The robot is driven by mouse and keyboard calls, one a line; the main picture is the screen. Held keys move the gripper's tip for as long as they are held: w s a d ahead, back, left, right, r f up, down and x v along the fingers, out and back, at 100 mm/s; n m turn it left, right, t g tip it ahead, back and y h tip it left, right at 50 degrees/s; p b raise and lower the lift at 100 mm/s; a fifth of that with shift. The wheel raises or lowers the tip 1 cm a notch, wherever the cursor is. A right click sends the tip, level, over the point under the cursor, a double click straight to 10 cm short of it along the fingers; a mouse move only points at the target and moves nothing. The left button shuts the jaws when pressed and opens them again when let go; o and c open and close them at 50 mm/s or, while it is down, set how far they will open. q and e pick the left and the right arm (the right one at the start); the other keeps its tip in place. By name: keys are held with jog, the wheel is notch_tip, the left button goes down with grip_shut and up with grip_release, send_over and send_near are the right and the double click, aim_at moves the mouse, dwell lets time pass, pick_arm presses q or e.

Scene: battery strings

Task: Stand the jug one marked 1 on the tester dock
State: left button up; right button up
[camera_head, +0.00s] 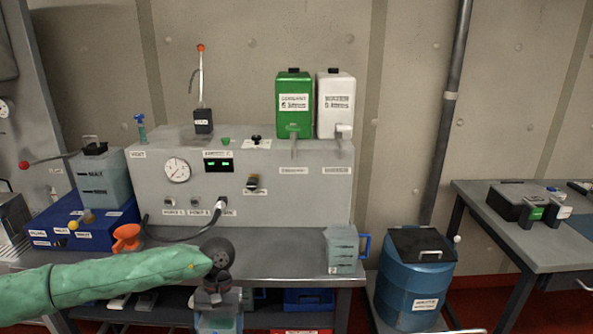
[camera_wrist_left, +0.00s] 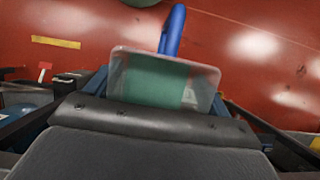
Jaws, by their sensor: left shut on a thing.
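My left gripper (camera_head: 217,296) is shut on a clear jug (camera_head: 218,319), in front of the bench's front edge. In the left wrist view the held jug (camera_wrist_left: 165,80) shows greenish contents and a blue handle (camera_wrist_left: 173,30). I can read no number on it. A second pale jug (camera_head: 342,252) with a blue handle stands upright on the bench's right end, apart from the gripper; its label is too small to read. I cannot tell which part is the tester dock; a grey panel unit (camera_head: 262,211) with a gauge and green display stands behind. My right gripper is not in view.
The grey bench (camera_head: 290,264) has free room between the hose and the second jug. An orange funnel (camera_head: 126,238) and a blue box (camera_head: 75,231) stand left. A green container (camera_head: 295,105) and a white one (camera_head: 336,106) stand above. A blue drum (camera_head: 413,285) stands right.

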pick_arm(q)
jog(key=shift+a, duration=0.65)
jog(key=shift+f, duration=0.1)
